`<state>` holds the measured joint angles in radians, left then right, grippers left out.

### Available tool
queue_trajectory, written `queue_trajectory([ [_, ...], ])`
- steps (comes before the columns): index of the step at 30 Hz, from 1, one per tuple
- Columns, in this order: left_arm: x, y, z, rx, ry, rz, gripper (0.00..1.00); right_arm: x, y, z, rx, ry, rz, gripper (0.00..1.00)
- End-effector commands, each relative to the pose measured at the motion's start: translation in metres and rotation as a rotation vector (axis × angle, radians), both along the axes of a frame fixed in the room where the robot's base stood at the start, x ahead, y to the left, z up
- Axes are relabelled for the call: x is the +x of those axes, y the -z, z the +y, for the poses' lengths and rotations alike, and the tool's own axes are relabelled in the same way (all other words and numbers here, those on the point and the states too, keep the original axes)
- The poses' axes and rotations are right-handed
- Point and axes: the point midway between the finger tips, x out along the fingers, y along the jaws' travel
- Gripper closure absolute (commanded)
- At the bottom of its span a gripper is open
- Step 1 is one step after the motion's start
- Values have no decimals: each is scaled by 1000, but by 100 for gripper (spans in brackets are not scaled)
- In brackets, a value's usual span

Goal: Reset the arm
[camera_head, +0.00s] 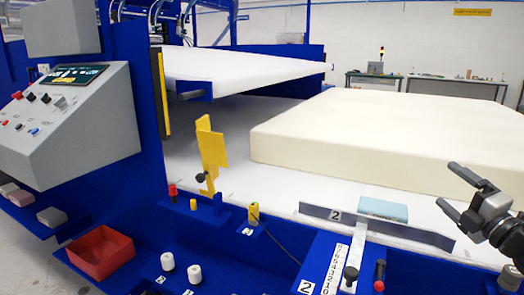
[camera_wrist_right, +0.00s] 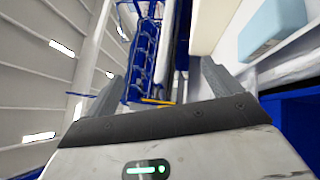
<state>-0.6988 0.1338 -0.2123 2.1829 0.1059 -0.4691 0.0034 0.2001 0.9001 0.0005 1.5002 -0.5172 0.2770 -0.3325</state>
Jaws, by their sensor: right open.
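My right gripper (camera_head: 452,190) is at the right of the head view, above the machine's front ledge. Its two dark fingers point left and are apart, with nothing between them. In the right wrist view the two grey fingers (camera_wrist_right: 162,85) also stand wide apart and empty. A light blue block (camera_head: 384,209) lies on the white surface, left of the gripper and apart from it. The block also shows in the wrist view (camera_wrist_right: 272,28), at the upper right. My left gripper is not in view.
A large cream foam slab (camera_head: 380,140) lies on the white bed behind the gripper. A grey control panel (camera_head: 65,120) stands at the left. A yellow bracket (camera_head: 211,148), a grey metal strip (camera_head: 340,219) and a red bin (camera_head: 100,252) are along the blue front frame.

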Motion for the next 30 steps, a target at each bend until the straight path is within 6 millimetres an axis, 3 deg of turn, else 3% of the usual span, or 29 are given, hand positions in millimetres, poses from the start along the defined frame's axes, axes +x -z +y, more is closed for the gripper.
queue_trajectory([
  [3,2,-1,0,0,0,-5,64,6,7,-50,384,198,70,10],
  [6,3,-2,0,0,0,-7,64,4,26,-81,656,335,135,10],
  [11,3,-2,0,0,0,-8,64,-8,68,-110,1031,530,254,10],
  [17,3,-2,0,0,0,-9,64,-21,141,-47,1099,492,404,10],
  [22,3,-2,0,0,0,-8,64,-50,205,25,1163,436,549,10],
  [27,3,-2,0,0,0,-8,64,-106,266,121,1280,370,724,10],
  [30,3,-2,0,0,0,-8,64,-149,289,179,1376,334,822,10],
])
